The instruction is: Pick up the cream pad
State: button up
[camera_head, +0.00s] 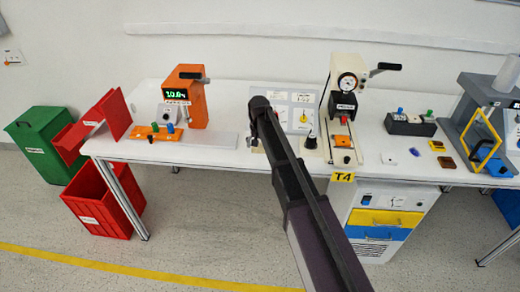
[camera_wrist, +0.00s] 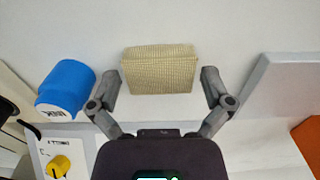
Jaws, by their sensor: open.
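The cream pad (camera_wrist: 160,69) is a woven-looking block in the wrist view, lying on a pale surface. My gripper (camera_wrist: 160,82) is open, with one finger on each side of the pad and a gap showing on both sides. It does not visibly hold the pad, and the height of the fingertips above the surface is hard to tell. In the head view my gripper (camera_head: 259,106) is over the middle of the long white bench, seen mostly from behind. I cannot make out the cream pad there; my arm may hide it.
In the wrist view a blue labelled object (camera_wrist: 66,84) is close to the left finger. A panel with a yellow knob (camera_wrist: 59,166) is lower left, and a pale slab (camera_wrist: 285,98) is right. An orange machine (camera_head: 186,98) stands left on the white bench (camera_head: 150,88).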

jog(key=c, duration=0.7)
jog(key=shift+r, duration=0.1)
notch_tip(320, 180, up, 3)
jog(key=p, duration=0.3)
jog(key=shift+r, duration=0.15)
jog(key=s+d, duration=0.1)
jog(key=s, duration=0.4)
jog(key=s+d+r+p, duration=0.1)
jog(key=s+d, duration=0.1)
jog(key=s, duration=0.3)
jog(key=s+d+p, duration=0.1)
jog(key=s+d, duration=0.1)
jog(key=s, duration=0.3)
jog(key=shift+s+r, duration=0.1)
jog(key=shift+r, duration=0.15)
